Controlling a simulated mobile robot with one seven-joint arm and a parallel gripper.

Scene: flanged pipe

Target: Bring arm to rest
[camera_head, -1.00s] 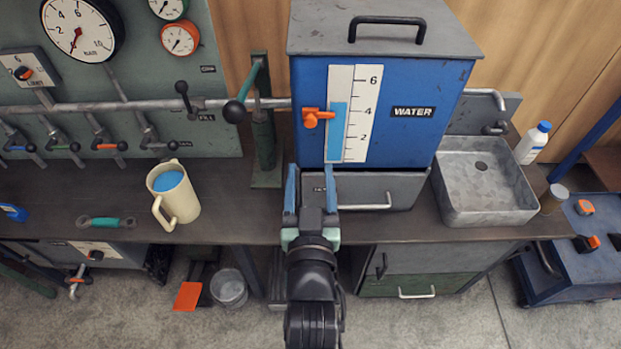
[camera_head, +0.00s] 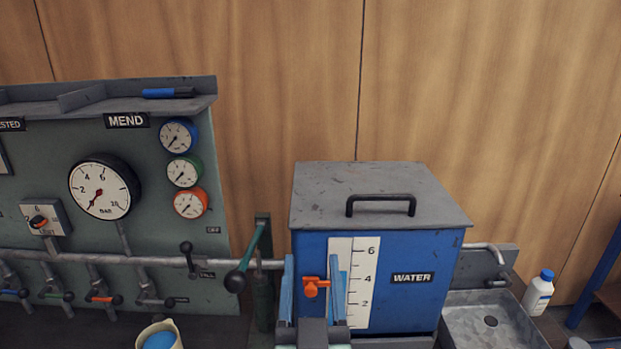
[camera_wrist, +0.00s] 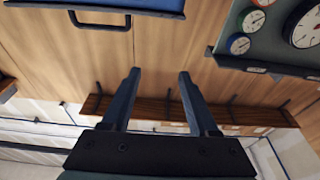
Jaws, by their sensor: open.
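My gripper (camera_head: 311,290) shows at the lower middle of the head view, in front of the blue water tank (camera_head: 440,300). Its two blue fingers are apart and upright, with nothing between them. An orange valve handle (camera_head: 312,288) on the tank shows between the fingers; I cannot tell the distance. In the wrist view my gripper (camera_wrist: 157,75) is also open and empty, with the wooden wall (camera_wrist: 160,50) beyond the fingers.
A green panel (camera_head: 140,230) with gauges and a horizontal pipe stands left. A green lever (camera_head: 250,258) stands just left of my gripper. A cream jug (camera_head: 160,335) is at the lower edge. The sink (camera_head: 485,310) and white bottle (camera_head: 538,292) are right.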

